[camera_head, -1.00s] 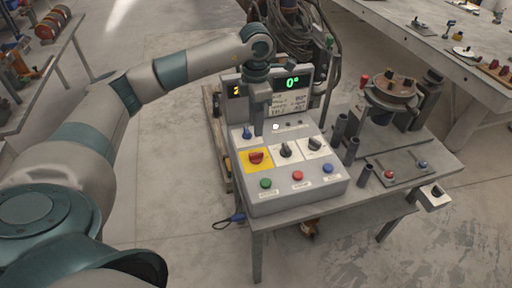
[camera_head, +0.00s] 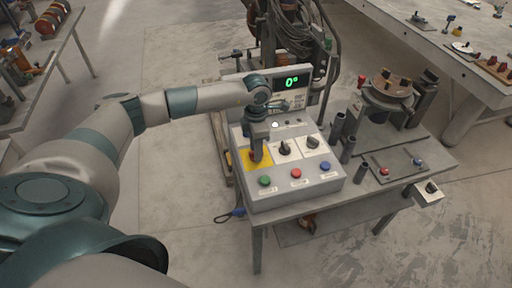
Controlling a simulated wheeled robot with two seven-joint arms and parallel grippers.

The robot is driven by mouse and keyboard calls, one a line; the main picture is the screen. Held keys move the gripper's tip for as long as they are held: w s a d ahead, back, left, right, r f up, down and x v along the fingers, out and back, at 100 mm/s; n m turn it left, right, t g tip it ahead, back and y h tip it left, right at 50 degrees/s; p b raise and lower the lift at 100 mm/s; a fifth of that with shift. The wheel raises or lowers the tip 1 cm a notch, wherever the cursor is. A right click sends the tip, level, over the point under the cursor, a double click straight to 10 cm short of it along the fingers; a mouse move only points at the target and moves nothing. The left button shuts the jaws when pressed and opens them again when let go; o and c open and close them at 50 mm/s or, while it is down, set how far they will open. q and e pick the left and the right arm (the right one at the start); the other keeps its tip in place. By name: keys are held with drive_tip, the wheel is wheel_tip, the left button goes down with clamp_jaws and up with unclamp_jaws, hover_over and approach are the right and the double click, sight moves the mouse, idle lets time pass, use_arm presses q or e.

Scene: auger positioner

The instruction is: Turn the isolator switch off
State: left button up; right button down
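The isolator switch sits on the yellow plate (camera_head: 247,162) at the left of the grey control box (camera_head: 300,184). Its red knob, seen a second ago, is now hidden behind my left gripper (camera_head: 256,157). The gripper points down over the yellow plate, with its fingertips at the knob's place. I cannot tell whether the fingers are open or shut on the knob. The display (camera_head: 291,83) behind reads 0° in green. My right gripper is not in view.
Two black selector knobs (camera_head: 284,148) are right of the yellow plate. Green (camera_head: 264,181), red (camera_head: 296,173) and blue (camera_head: 325,165) buttons line the box front. A round positioner table (camera_head: 391,84) and upright tubes stand to the right on the bench.

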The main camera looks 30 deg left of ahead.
use_arm(q)
drive_tip(key=shift+c, duration=0.3)
clamp_jaws()
